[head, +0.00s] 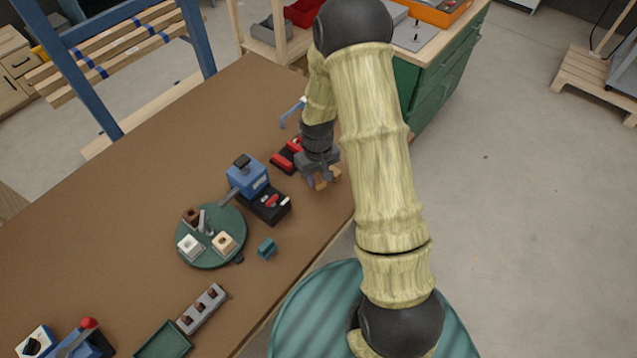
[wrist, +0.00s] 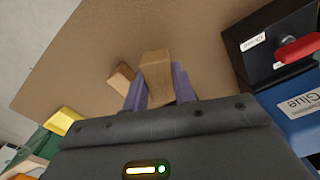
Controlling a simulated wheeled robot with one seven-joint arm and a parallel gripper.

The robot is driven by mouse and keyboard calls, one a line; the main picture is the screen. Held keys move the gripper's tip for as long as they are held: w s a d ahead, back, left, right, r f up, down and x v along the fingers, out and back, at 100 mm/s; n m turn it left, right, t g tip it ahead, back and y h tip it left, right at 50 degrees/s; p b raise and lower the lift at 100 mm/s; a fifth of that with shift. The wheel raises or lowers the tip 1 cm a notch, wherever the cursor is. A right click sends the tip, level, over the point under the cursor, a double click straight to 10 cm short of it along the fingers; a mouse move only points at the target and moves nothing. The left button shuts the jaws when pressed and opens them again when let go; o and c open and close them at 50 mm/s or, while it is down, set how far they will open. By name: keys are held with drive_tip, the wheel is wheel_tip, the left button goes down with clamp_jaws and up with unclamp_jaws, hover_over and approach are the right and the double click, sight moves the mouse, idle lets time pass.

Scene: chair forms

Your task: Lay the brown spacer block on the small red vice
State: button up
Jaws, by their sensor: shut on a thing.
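My gripper (head: 317,178) is shut on a brown block (wrist: 157,72), which sits between its purple fingers in the wrist view. It is low over the table near its right edge; I cannot tell if the block touches the table. A second wooden block (wrist: 121,79) lies just left of the held one in the wrist view. The small red vice (head: 282,161), red on a dark base, is immediately left of my gripper in the head view and partly hidden by it. I cannot make out the vice in the wrist view.
A blue machine (head: 247,178) with a black base (head: 265,206) stands left of the gripper. A green round tray (head: 208,259) holds several small blocks. A teal block (head: 267,249) lies nearby. A green cabinet (head: 445,80) stands beyond the table's far right corner.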

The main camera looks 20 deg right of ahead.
sight(318, 175)
drive_tip(key=shift+d+f, duration=0.15)
drive_tip(key=shift+f, duration=1.9)
drive_tip(key=shift+w+f, duration=0.1)
drive_tip(key=o, duration=1)
drive_tip(key=shift+o, duration=0.2)
wheel_tip(318, 175, up, 11)
drive_tip(key=shift+r+b, duration=0.15)
drive_tip(key=shift+b, duration=0.35)
drive_tip(key=shift+r, duration=0.5)
